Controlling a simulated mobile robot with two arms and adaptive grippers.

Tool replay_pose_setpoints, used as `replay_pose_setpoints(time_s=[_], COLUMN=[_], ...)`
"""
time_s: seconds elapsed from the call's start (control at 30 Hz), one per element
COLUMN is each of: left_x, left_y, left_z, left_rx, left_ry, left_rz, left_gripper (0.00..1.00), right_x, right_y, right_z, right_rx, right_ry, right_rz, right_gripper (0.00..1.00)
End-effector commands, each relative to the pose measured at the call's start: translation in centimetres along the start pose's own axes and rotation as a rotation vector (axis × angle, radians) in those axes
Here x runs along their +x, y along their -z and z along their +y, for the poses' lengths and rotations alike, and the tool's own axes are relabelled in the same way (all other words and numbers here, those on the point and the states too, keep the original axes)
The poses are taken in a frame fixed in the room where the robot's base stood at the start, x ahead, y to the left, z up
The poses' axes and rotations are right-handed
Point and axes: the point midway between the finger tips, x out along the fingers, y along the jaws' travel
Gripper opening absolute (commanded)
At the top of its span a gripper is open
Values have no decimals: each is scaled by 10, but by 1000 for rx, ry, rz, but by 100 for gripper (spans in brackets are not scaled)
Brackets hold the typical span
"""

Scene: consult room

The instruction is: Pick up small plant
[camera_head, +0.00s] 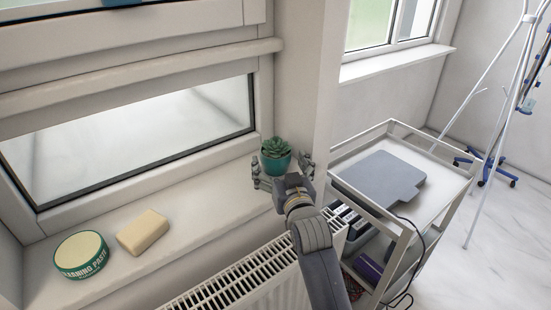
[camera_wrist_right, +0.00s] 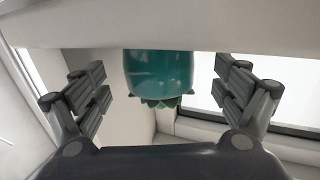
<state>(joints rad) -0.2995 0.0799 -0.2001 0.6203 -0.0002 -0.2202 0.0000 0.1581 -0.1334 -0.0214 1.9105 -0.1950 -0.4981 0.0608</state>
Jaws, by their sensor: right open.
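The small plant (camera_head: 275,154) is a green succulent in a teal pot. It stands at the right end of the white window sill (camera_head: 180,215), close to the wall corner. My right gripper (camera_head: 283,172) is at the plant, with its fingers open on either side of the pot. In the right wrist view the small plant (camera_wrist_right: 158,75) appears upside down between the two spread fingers of my right gripper (camera_wrist_right: 160,92). Gaps show on both sides, so the fingers do not touch the pot there. My left gripper is not in view.
A cleaning paste tin (camera_head: 81,254) and a beige sponge or soap block (camera_head: 142,231) lie on the sill to the left. A radiator (camera_head: 250,280) is below the sill. A white trolley (camera_head: 457,185) with a grey device (camera_head: 378,180) stands at right.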

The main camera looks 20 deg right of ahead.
Motion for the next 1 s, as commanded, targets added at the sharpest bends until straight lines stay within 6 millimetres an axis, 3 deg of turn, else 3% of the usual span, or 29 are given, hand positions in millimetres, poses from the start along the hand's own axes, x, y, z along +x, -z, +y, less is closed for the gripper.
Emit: replay_pose_setpoints(time_s=[0.23,0.53,0.57,0.8,1.0], left_x=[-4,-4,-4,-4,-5], left_y=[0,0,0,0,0], left_z=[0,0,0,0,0], left_rx=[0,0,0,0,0], left_ry=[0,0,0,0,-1], left_rz=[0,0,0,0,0], left_gripper=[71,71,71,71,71], right_x=[33,38,38,38,38], right_y=[1,0,0,0,2], right_z=[0,0,0,0,0], right_rx=[0,0,0,0,0], right_ry=[-1,-1,-1,-1,0], right_rz=[0,0,0,0,3], right_gripper=[91,91,88,34,33])
